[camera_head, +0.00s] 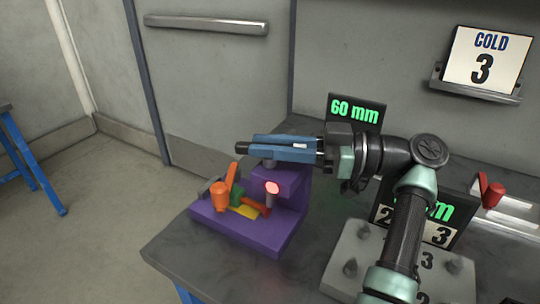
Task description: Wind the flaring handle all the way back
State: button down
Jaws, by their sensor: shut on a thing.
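A purple flaring stand (285,235) sits near the left corner of the grey bench. My gripper (256,147), with long blue fingers, reaches in from the right above its upper arm. The fingers are shut on the dark flaring handle (238,147), whose end sticks out to the left past the fingertips. Most of the handle is hidden between the fingers. A short grey post shows just below the fingers, above the purple arm. Orange, green and yellow parts (236,197) sit on the stand's base.
A "60 mm" sign (354,109) stands behind my wrist. A grey block with pegs (345,250) and another partly hidden sign are at the right. A red-handled part (491,192) lies at the far right. The bench's left edge is close to the stand.

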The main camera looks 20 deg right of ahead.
dwell(0.4)
jog(key=c, duration=0.8)
grip_release()
jog(key=shift+o, duration=0.2)
notch_tip(320, 180, up, 10)
jog(key=shift+p, duration=0.8)
